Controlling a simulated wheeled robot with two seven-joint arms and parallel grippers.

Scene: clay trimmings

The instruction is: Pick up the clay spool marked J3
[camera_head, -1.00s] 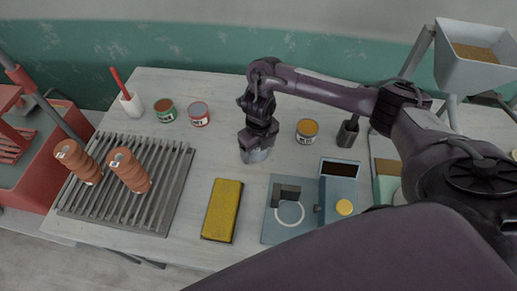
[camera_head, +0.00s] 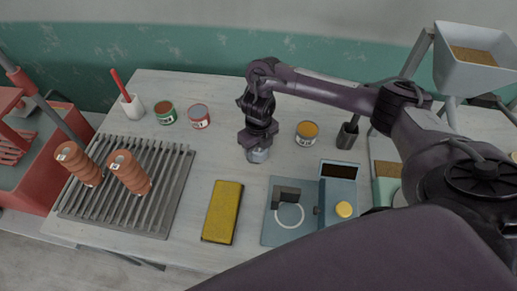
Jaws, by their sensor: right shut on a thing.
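Two ribbed orange clay spools lean on the slatted grey rack at the left: one spool (camera_head: 81,164) farther left, the other (camera_head: 131,173) just right of it. Each has a small white label on its top end, too small to read surely. My right gripper (camera_head: 259,146) points down at the middle of the table, well to the right of both spools. It is shut on a small grey, tin-like thing (camera_head: 258,156), mostly hidden by the fingers. I cannot tell whether this thing touches the table. My left gripper is not in view.
The slatted rack (camera_head: 172,196) bears the spools. A green tin (camera_head: 165,115), a red tin (camera_head: 199,118) and a white cup (camera_head: 132,107) stand behind it. A yellow block (camera_head: 222,212), a blue-grey scale (camera_head: 280,233) and a yellow-topped tin (camera_head: 306,134) lie nearer my right arm.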

